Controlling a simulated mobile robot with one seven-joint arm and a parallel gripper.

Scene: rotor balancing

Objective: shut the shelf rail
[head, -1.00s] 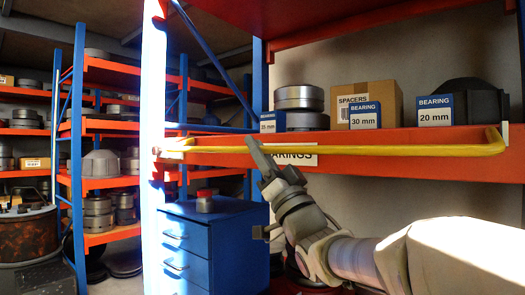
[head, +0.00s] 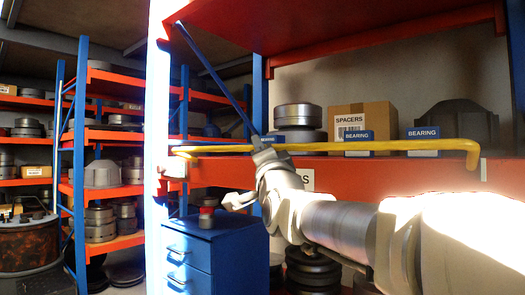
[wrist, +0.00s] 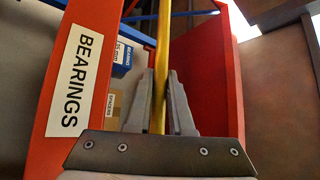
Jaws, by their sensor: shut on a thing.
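The shelf rail (head: 360,146) is a long yellow bar with bent ends, running across the front of the orange shelf. It stands above the orange front beam (head: 400,172) and crosses in front of the lower part of the blue bearing labels. My gripper (head: 266,152) is on the rail, left of its middle. In the wrist view the two grey fingers (wrist: 161,105) are closed on either side of the yellow rail (wrist: 161,60). The rail's left end (head: 180,151) is near the bright upright post. The BEARINGS sign (wrist: 76,81) on the beam is partly hidden by my arm in the head view.
A SPACERS box (head: 364,116), stacked metal rings (head: 298,114) and a dark bearing housing (head: 465,122) stand on the shelf behind the rail. A blue drawer cabinet (head: 210,240) stands below left. An orange upper shelf (head: 350,30) hangs overhead.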

